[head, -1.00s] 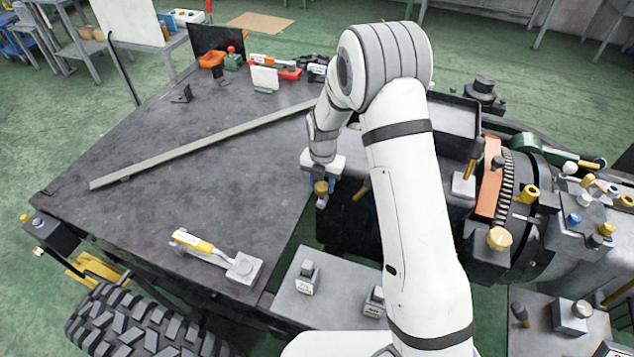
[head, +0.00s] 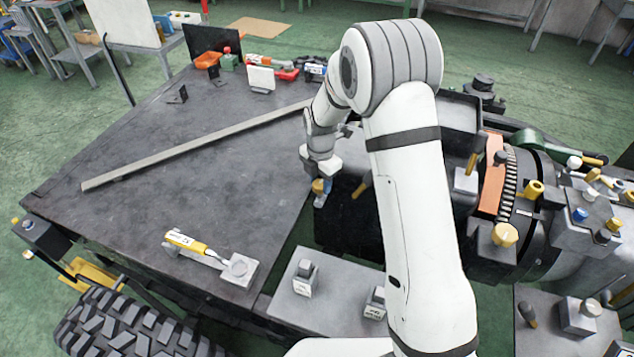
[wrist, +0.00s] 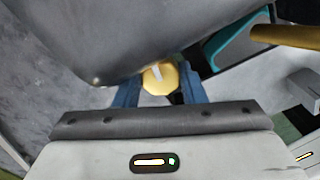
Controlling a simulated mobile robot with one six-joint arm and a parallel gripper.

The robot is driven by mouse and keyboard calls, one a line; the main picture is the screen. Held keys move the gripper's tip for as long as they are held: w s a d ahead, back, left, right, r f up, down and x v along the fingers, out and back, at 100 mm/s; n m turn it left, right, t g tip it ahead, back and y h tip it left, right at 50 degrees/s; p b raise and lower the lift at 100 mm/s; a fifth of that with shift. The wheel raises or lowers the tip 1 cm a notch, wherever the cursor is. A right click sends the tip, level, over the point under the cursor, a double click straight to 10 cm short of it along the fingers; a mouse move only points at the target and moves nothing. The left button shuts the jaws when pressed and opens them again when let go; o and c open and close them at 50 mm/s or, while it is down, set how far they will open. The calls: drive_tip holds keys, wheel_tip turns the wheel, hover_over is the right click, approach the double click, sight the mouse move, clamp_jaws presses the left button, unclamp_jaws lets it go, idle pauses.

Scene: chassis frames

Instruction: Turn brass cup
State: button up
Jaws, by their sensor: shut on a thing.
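The brass cup (wrist: 160,77) sits between the two blue fingers of my gripper (wrist: 158,92) in the wrist view. A pale mark shows on its round face. My gripper is shut on it. In the head view the brass cup (head: 318,186) shows small and partly hidden at my gripper (head: 321,192), by the right edge of the dark table and beside the black machine housing. What the cup is fixed to is hidden.
The dark table (head: 190,175) bears a long grey bar (head: 190,148) and a yellow-handled tool (head: 190,242). The black housing with brass knobs (head: 505,235) stands to the right. A grey curved body (wrist: 120,35) closely overhangs the cup in the wrist view.

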sight(319, 182)
drive_tip(key=shift+w+a+r+m, duration=0.2)
drive_tip(key=shift+w+r+m, duration=0.05)
drive_tip(key=shift+m, duration=0.15)
drive_tip(key=o, duration=0.9)
drive_tip(key=shift+o, duration=0.5)
drive_tip(key=shift+s, duration=0.1)
wheel_tip(319, 182, up, 7)
drive_tip(key=p, duration=0.4)
drive_tip(key=shift+s+d+r, duration=0.1)
drive_tip(key=shift+r, duration=0.45)
drive_tip(key=shift+f, duration=0.15)
